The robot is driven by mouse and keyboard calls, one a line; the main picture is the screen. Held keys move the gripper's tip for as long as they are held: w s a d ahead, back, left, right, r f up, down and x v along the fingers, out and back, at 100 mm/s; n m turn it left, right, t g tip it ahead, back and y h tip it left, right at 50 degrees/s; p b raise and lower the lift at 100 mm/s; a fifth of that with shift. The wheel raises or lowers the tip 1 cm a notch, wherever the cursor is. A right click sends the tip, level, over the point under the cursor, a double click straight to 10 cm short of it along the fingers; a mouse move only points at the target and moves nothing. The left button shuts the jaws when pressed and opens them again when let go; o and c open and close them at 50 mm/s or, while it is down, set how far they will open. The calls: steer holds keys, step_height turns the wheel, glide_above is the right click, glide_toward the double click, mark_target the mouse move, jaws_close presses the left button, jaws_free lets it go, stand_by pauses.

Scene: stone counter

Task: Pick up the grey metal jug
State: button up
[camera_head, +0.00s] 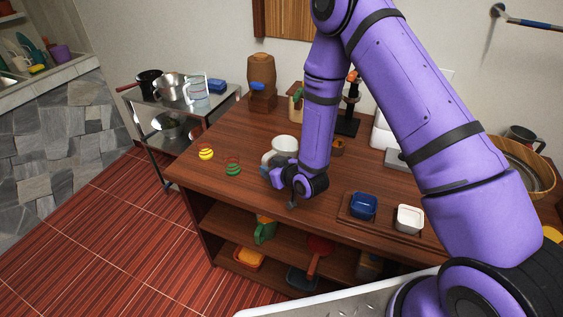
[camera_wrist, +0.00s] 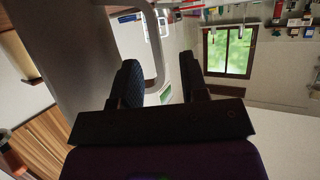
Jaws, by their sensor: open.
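A pale grey-white jug (camera_head: 285,146) stands upright on the wooden counter, just behind my gripper (camera_head: 268,170). Its handle faces my gripper, which partly hides its lower part. In the wrist view the grey side of the jug (camera_wrist: 75,50) fills the upper left, and its looped handle (camera_wrist: 157,50) shows between and beyond the fingers. My gripper (camera_wrist: 162,84) is open, with nothing clamped. I cannot tell whether the fingers reach around the handle. Another grey metal vessel (camera_head: 521,134) stands at the far right.
Two striped objects, yellow (camera_head: 206,153) and green (camera_head: 233,169), lie left of the jug. A wooden dispenser (camera_head: 262,80) stands behind. The counter's left front is mostly clear.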

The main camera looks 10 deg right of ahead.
mark_target(266, 159)
steer(key=shift+x, duration=1.75)
steer(key=shift+d+f, duration=0.1)
steer(key=shift+f, duration=0.05)
jaws_close()
steer(key=shift+r, duration=1.65)
steer(key=shift+s+r, duration=0.2)
steer(key=s+a+r, duration=0.1)
steer(key=s+a, duration=0.3)
steer(key=s, duration=1.1)
